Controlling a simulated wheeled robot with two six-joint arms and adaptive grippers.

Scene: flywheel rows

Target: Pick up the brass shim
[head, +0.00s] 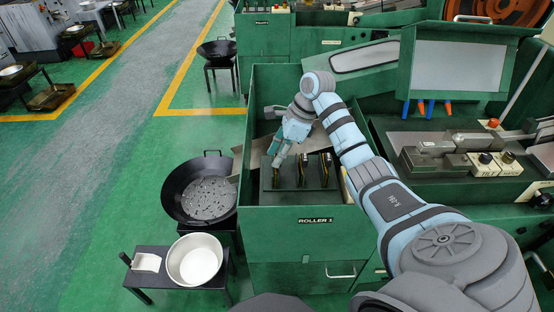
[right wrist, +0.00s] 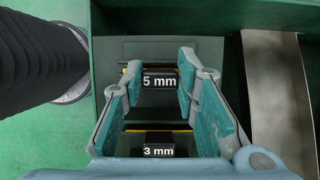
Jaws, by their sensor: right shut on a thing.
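My right gripper (head: 275,162) reaches down into the green bin marked ROLLER 1 (head: 313,222), at the leftmost of the upright dark-and-brass shim pieces (head: 277,179). In the right wrist view its two teal fingers (right wrist: 158,82) stand either side of a black piece with brass edges, labelled 5 mm (right wrist: 158,82), and are shut on it. A second piece, labelled 3 mm (right wrist: 158,151), with a brass strip above its label, lies nearer the wrist. Two similar pieces stand to the right, a middle one (head: 302,172) and a right one (head: 325,168). My left gripper is not in view.
The bin's green walls stand close around the gripper. A black pan of small parts (head: 209,198) and a white bowl (head: 194,259) on a small table are left of it. A machine with a pale panel (head: 458,66) is at the right. The green floor at left is open.

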